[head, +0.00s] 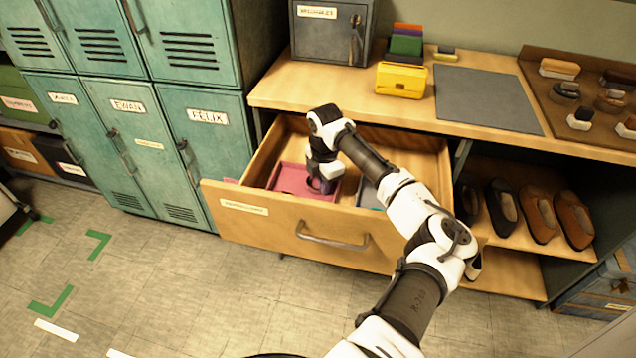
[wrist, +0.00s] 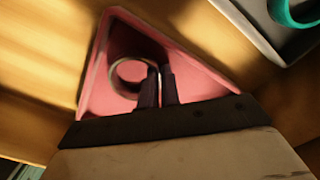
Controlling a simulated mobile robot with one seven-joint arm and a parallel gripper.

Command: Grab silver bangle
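The silver bangle (wrist: 114,72) is a plain metal ring over the pink tray (wrist: 97,75) in the wrist view. My gripper (wrist: 160,72) points down into this tray, its two dark fingers close together with the bangle's right rim between them. They look shut on that rim; whether the bangle is off the tray floor I cannot tell. In the head view the pink tray (head: 289,180) lies inside the open drawer (head: 270,222), with my gripper (head: 322,184) over its right part. The bangle is not clear there, hidden by my gripper.
A grey tray (wrist: 243,22) with a teal ring (wrist: 284,14) lies beside the pink one. The drawer walls stand close around my gripper. Above is a countertop (head: 290,88) with a yellow box (head: 401,80) and grey mat (head: 485,98). Shoes (head: 538,215) stand on the right shelf.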

